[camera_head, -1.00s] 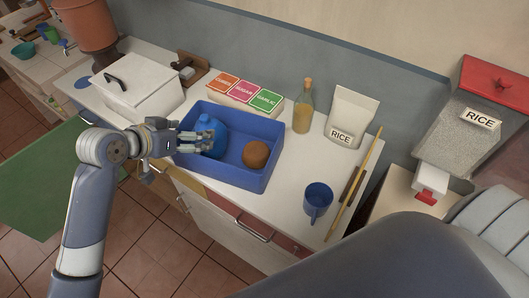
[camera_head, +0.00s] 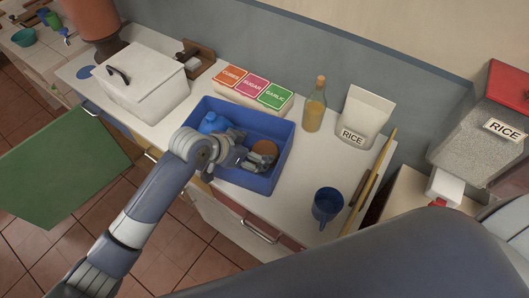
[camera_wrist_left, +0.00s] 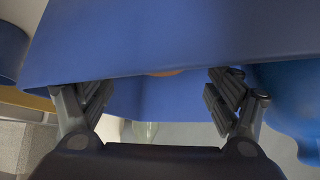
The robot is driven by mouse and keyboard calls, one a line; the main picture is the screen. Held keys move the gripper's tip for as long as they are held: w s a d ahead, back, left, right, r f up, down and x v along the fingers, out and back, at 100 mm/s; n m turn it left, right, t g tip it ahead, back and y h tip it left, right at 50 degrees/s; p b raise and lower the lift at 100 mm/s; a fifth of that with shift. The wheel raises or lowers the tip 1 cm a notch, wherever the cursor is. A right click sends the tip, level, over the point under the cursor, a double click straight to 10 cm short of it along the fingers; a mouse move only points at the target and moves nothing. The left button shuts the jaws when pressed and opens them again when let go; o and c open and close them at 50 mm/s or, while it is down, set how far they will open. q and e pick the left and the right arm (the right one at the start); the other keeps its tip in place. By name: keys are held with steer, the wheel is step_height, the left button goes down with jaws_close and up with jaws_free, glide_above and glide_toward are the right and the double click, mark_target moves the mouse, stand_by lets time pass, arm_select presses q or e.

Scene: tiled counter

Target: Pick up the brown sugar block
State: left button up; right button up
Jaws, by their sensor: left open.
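The brown sugar block (camera_head: 265,147) is a rounded brown lump in the right half of the blue tray (camera_head: 287,135). My left gripper (camera_head: 262,159) is at the block's near side, over the tray, and covers part of it. In the left wrist view the two fingers of the left gripper (camera_wrist_left: 160,92) are spread apart. Only a thin brown sliver of the block (camera_wrist_left: 165,73) shows there, between the fingers. I cannot tell whether the fingers touch it. My right gripper is out of view.
A blue jug (camera_head: 214,122) stands in the tray's left half. Behind the tray are a box of labelled packets (camera_head: 252,90), an oil bottle (camera_head: 314,108) and a rice bag (camera_head: 362,120). A blue mug (camera_head: 326,205) stands right of the tray. A white bin (camera_head: 145,90) stands left.

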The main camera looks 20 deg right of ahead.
mark_target(263, 151)
arm_select(q)
steer(key=shift+d+f, duration=0.2)
steer(key=shift+d, duration=0.15)
steer(key=p+x, duration=0.1)
steer(key=x, duration=0.2)
steer(key=shift+w+d+f+p, duration=0.15)
steer(key=shift+d+f+p, duration=0.15)
steer(key=shift+f, duration=0.2)
steer(key=shift+r, duration=0.1)
steer(key=c, duration=1.2)
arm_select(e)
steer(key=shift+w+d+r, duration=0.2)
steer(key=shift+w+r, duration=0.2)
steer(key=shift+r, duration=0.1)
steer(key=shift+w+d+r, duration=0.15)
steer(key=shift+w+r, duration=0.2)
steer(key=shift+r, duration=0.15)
